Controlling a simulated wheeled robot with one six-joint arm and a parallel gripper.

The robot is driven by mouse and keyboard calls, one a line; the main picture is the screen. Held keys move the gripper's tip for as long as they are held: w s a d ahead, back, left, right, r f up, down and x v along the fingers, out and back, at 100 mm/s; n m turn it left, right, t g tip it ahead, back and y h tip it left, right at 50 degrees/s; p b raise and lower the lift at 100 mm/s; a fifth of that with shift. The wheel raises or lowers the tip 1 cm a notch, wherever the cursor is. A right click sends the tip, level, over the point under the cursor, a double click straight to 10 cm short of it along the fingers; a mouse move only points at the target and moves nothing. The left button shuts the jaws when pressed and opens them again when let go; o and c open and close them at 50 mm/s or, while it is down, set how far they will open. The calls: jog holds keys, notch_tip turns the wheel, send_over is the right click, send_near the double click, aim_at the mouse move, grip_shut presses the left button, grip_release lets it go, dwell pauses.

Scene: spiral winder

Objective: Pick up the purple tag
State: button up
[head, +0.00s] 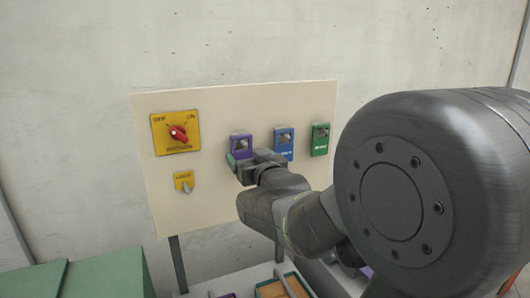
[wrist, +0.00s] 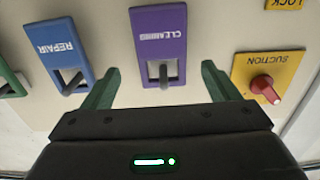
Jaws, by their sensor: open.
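The purple tag (head: 238,142) hangs on a cream panel, left of the blue tag. In the wrist view the purple tag (wrist: 158,45), lettered CLEANING, has a slot with a grey peg in it. My gripper (head: 246,166) is at the tag's lower edge in the head view and hides part of it. In the wrist view my gripper (wrist: 160,84) is open, with one green finger on each side of the tag's slotted end. Nothing is held. I cannot tell how far the fingertips are from the panel.
On the panel (head: 210,205) hang a blue tag (head: 284,150) lettered REPAIR and a green tag (head: 320,140). A bin (head: 282,287) stands below.

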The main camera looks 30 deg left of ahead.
aim_at(242, 153)
jog(key=shift+p+x, duration=0.4)
jog(key=shift+x, duration=1.2)
jog(key=shift+s+a, duration=0.1)
jog(key=shift+c, duration=0.2)
jog(key=c, duration=1)
jog(key=shift+c, duration=0.2)
jog(key=shift+r, duration=0.1)
